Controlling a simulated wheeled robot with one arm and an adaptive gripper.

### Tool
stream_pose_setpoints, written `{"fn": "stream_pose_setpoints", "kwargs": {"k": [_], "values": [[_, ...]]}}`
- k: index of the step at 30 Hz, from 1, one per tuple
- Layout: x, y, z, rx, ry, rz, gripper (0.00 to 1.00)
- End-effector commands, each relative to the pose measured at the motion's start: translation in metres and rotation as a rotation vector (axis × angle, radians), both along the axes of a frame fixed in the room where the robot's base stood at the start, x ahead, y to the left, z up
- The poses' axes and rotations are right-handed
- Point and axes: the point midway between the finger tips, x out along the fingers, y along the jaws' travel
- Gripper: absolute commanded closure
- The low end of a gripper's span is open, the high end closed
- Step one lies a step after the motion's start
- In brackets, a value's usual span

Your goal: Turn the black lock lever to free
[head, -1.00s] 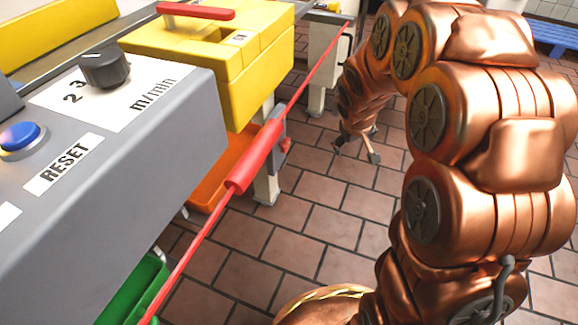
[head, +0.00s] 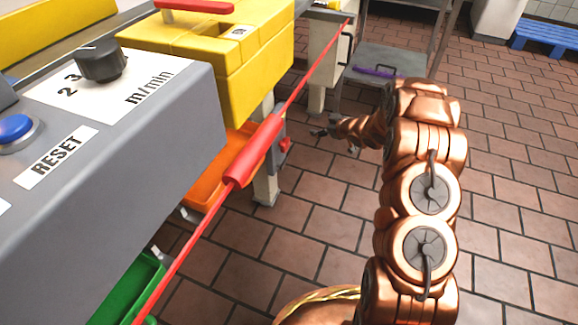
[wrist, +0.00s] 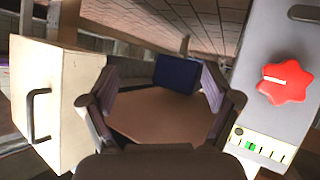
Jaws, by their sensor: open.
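A black bar handle (wrist: 35,115) stands on the face of a cream box (wrist: 80,95) at the left of the wrist view; the handle also shows in the head view (head: 345,49). A red star knob (wrist: 286,81) sits on a grey panel at the right of the wrist view, above a scale strip (wrist: 258,146) with a green mark. My gripper (head: 335,142) is open and empty, low beside the machine near the red knob (head: 285,146). In the wrist view my gripper (wrist: 160,82) lies between box and panel, touching neither.
A red rod (head: 205,212) with a thick sleeve runs along the machine's side. A yellow housing (head: 235,50), an orange bin (head: 232,165) and a green bin (head: 130,285) are at left. A grey shelf (head: 385,65) stands behind.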

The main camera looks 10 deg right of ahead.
Motion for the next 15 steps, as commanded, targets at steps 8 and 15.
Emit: {"fn": "stream_pose_setpoints", "kwargs": {"k": [8,15], "values": [[-0.015,0.028,-0.056,0.174,-0.104,0.204,0.11],[-0.055,0.054,-0.093,0.355,-0.176,0.373,0.11]]}}
